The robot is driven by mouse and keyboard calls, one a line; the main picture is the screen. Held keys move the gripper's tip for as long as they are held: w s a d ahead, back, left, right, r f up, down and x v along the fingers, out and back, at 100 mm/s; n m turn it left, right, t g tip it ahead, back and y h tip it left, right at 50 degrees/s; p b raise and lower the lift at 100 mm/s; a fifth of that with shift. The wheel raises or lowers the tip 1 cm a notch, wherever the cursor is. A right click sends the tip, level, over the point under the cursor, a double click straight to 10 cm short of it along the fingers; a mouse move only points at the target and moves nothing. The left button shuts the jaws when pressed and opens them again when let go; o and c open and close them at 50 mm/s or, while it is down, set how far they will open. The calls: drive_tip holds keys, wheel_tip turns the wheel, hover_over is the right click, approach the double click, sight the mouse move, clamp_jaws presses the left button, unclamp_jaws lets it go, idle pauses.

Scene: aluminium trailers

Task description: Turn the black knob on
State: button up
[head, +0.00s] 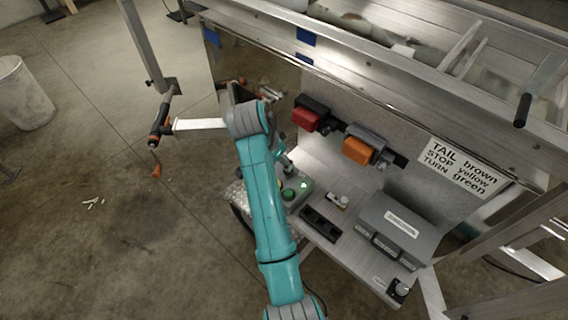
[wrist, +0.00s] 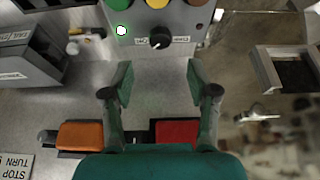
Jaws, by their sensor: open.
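The black knob (wrist: 160,41) sits on the face of a grey control box (wrist: 185,22) at the top middle of the wrist view, with small labels on both sides. A faint pale mark shows on it, but its exact setting is hard to read. My gripper (wrist: 159,75) is open and empty, its fingers apart on either side below the knob and not touching it. In the head view the grey control box (head: 301,188) is partly covered by my arm; the knob is hidden there.
Red (head: 306,119) and orange (head: 357,150) lights are on the trailer panel. A grey case (head: 400,225) and another dark knob (head: 400,288) stand right on the bench.

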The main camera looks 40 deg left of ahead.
drive_tip(key=shift+v, duration=1.95)
